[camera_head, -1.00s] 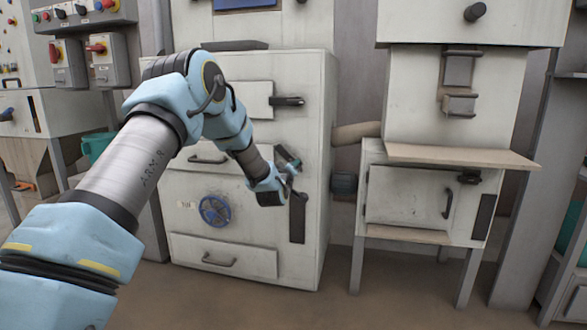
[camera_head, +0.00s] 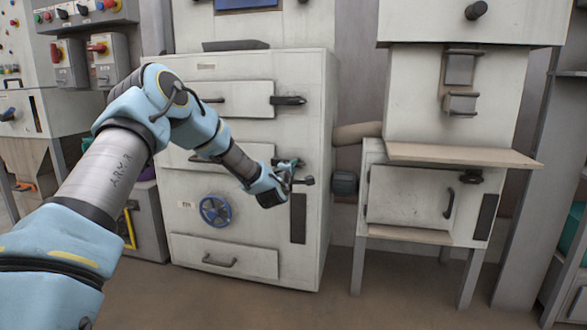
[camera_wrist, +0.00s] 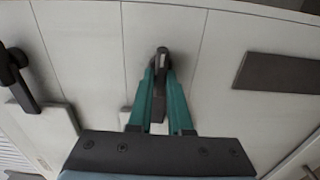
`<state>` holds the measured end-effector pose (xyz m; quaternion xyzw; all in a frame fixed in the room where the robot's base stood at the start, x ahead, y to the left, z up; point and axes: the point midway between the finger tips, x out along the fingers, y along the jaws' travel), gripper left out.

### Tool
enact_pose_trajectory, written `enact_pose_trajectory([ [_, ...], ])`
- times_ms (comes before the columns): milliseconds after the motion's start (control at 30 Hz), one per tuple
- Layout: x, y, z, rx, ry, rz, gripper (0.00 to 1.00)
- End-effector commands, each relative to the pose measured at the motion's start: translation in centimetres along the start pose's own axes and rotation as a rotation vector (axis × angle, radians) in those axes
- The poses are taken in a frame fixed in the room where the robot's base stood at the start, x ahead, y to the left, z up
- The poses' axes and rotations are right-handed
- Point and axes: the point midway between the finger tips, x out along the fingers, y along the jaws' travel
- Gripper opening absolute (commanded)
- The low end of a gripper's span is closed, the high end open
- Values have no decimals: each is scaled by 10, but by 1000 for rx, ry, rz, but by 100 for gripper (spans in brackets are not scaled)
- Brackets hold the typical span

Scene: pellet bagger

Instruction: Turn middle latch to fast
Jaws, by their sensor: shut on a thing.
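The middle latch (camera_head: 306,181) is a dark handle on the right edge of the pale cabinet front, partly hidden by my gripper (camera_head: 291,173) in the head view. In the wrist view, my gripper (camera_wrist: 158,82) has its two teal fingers closed on either side of the arm of the middle latch (camera_wrist: 162,55). The latch arm lies between the fingers, about level like the upper latch (camera_head: 288,100). The upper latch also shows at the left of the wrist view (camera_wrist: 22,88).
A dark vertical plate (camera_head: 298,218) sits below the middle latch. A blue handwheel (camera_head: 214,211) and a bottom drawer (camera_head: 224,257) are on the same cabinet. A hopper unit with a wooden shelf (camera_head: 465,155) stands to the right, with a gap between.

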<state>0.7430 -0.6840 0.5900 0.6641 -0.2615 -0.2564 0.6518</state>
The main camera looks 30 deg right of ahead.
Motion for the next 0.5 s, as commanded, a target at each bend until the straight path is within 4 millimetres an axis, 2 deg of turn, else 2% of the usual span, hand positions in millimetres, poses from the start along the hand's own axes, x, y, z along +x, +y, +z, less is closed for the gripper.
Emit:
enact_pose_trajectory([
  [500, 0, -1, 0, -36, 0, -2, 0],
])
